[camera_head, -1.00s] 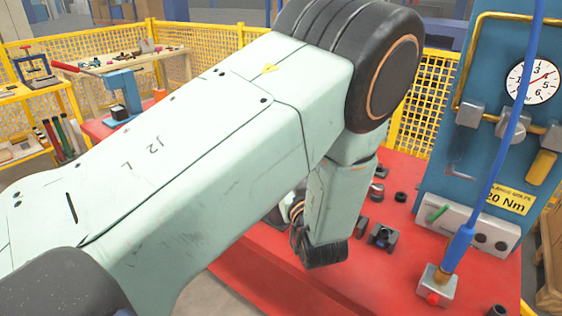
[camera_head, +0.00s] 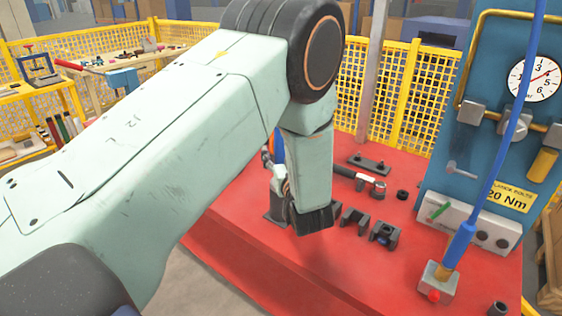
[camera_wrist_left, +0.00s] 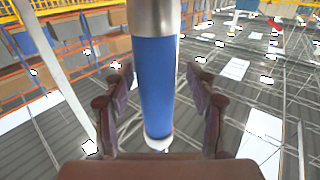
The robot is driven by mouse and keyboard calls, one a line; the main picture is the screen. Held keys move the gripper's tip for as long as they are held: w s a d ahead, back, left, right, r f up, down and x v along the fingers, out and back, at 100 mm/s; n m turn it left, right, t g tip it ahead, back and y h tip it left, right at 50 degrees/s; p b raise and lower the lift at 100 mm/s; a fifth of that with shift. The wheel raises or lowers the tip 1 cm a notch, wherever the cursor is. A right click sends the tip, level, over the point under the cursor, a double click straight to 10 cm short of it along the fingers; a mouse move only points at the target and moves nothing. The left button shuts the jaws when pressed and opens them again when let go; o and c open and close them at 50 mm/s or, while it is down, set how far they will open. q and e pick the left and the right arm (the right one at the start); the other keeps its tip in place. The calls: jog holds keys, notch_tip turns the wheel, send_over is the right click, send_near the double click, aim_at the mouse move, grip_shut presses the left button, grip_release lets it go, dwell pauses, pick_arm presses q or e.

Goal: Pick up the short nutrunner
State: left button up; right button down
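In the left wrist view a blue cylinder with a silver collar (camera_wrist_left: 156,85), seemingly the short nutrunner, stands between the fingers of my left gripper (camera_wrist_left: 160,103). The fingers are apart, with a gap showing on each side of the cylinder, so the gripper is open around it. In the head view a small blue and orange piece (camera_head: 278,148), perhaps part of the same tool, shows behind my left arm above a dark holder (camera_head: 275,210). My left arm hides most of the gripper and tool there. My right gripper is not in view.
The red pallet top (camera_head: 340,265) carries a black-handled tool with a steel head (camera_head: 358,178), a black bracket (camera_head: 369,163) and dark blocks (camera_head: 384,235). A blue gauge panel (camera_head: 495,110) with a blue hose stands at right. Yellow mesh fencing (camera_head: 425,90) runs behind.

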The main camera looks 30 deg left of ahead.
pick_arm(q)
jog(key=shift+c, duration=0.7)
jog(key=shift+w+f, duration=0.2)
jog(key=shift+w, duration=0.1)
jog(key=c, duration=0.5)
jog(key=shift+s+r, duration=0.1)
jog(key=shift+s, duration=0.1)
jog(key=c, duration=0.4)
jog(key=shift+w, duration=0.1)
grip_shut()
jog(key=shift+r, duration=0.15)
